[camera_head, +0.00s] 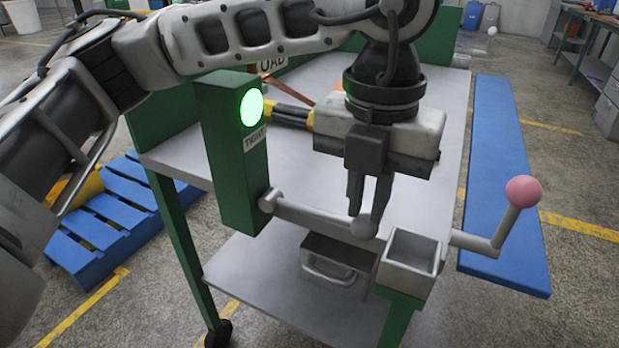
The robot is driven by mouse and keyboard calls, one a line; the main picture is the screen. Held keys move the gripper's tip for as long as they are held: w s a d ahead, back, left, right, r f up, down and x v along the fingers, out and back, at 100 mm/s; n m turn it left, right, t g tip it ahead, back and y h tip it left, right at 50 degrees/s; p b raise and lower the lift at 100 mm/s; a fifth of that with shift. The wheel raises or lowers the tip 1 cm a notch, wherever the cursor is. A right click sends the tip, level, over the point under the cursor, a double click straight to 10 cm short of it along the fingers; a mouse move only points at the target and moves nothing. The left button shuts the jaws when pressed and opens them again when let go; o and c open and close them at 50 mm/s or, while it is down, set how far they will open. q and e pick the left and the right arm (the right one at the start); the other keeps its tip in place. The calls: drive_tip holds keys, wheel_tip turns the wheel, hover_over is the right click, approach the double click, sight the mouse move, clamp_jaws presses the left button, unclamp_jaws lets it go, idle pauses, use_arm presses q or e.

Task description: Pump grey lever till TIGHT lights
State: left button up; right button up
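The grey lever (312,215) is a bar pivoted low on the green post (230,150). It runs right and slightly down to a rounded end. The round lamp (252,107) on the post, above the label TIGHT (254,138), glows bright green. My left gripper (366,212) points down at the lever's rounded end, its two narrow fingers close together on either side of it. It looks shut on the lever; the exact contact is partly hidden. My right gripper is out of view.
A crank with a pink ball (523,191) sticks out right of an open grey box (412,250). A metal bin (338,262) sits on the lower shelf. The grey cart top (440,160) is mostly clear at right. A blue platform (505,180) and blue pallet (120,210) flank the cart.

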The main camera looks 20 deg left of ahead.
use_arm(q)
drive_tip(key=shift+w+r+p, duration=0.2)
drive_tip(key=shift+r+p, duration=0.4)
drive_tip(key=shift+r, duration=0.2)
drive_tip(key=shift+w+r+p, duration=0.2)
drive_tip(key=shift+r+p, duration=0.35)
drive_tip(key=shift+r, duration=0.25)
drive_tip(key=shift+a+r+p, duration=0.2)
drive_tip(key=shift+r+p, duration=0.15)
drive_tip(key=shift+r, duration=0.15)
drive_tip(key=shift+a+r+p, duration=0.15)
drive_tip(key=shift+r+p, duration=0.15)
drive_tip(key=shift+r, duration=0.2)
drive_tip(key=shift+s+a+r+p, duration=0.1)
drive_tip(key=shift+a+r+p, duration=0.2)
drive_tip(key=shift+r, duration=0.25)
drive_tip(key=shift+s+a+r+p, duration=0.1)
drive_tip(key=shift+a+r+p, duration=0.1)
drive_tip(key=shift+r+p, duration=0.3)
drive_tip(key=shift+s+a+r+p, duration=0.1)
drive_tip(key=shift+a+r+p, duration=0.15)
drive_tip(key=shift+r, duration=0.4)
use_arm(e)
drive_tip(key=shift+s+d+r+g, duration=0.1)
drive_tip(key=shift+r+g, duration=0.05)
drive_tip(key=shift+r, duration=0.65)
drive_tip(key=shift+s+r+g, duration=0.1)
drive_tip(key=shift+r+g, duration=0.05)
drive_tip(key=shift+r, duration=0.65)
